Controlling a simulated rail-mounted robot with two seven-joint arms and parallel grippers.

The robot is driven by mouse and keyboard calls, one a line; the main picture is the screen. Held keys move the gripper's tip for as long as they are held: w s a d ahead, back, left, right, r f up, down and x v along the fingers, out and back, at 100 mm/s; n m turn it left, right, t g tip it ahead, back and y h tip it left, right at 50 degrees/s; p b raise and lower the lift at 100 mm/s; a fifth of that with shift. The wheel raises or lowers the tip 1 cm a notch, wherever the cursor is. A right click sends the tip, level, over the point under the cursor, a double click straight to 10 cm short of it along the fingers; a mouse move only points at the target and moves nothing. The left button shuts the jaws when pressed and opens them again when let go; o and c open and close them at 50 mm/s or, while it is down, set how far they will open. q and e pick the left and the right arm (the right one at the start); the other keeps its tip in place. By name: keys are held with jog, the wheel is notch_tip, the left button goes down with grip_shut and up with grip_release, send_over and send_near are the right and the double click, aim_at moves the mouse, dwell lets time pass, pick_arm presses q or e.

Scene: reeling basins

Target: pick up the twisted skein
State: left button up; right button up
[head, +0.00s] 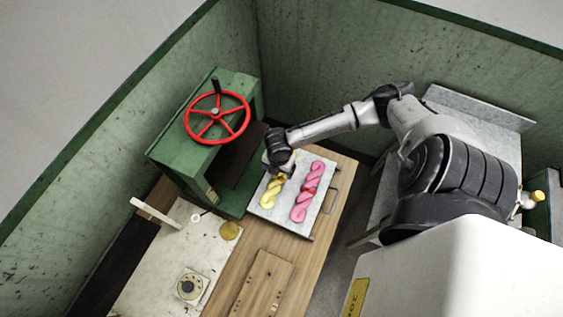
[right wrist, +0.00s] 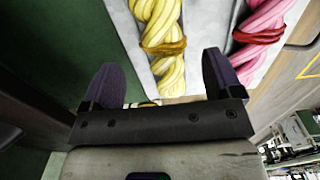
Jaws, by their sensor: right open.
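A yellow twisted skein (head: 271,192) and a pink twisted skein (head: 307,190) lie side by side on a pale grey tray (head: 282,218). Each has a darker tie around it. My right gripper (head: 277,168) is at the far end of the yellow skein and partly hides it. In the right wrist view, the gripper (right wrist: 160,75) is open, its two dark fingers apart with nothing gripped. The yellow skein (right wrist: 161,40) shows between and beyond the fingertips; the pink skein (right wrist: 262,35) is to the right of them. My left gripper is not in view.
A green press (head: 190,150) with a red handwheel (head: 217,118) stands left of the tray. The tray has a metal handle (head: 331,200) at its right and rests on a wooden bench (head: 245,262). A stained pale board with a round dial (head: 190,287) is at front left.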

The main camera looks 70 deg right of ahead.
aim_at(279, 175)
jog(key=shift+s+f, duration=0.15)
jog(key=shift+f, duration=2.4)
jog(key=c, duration=1)
jog(key=shift+c, duration=0.2)
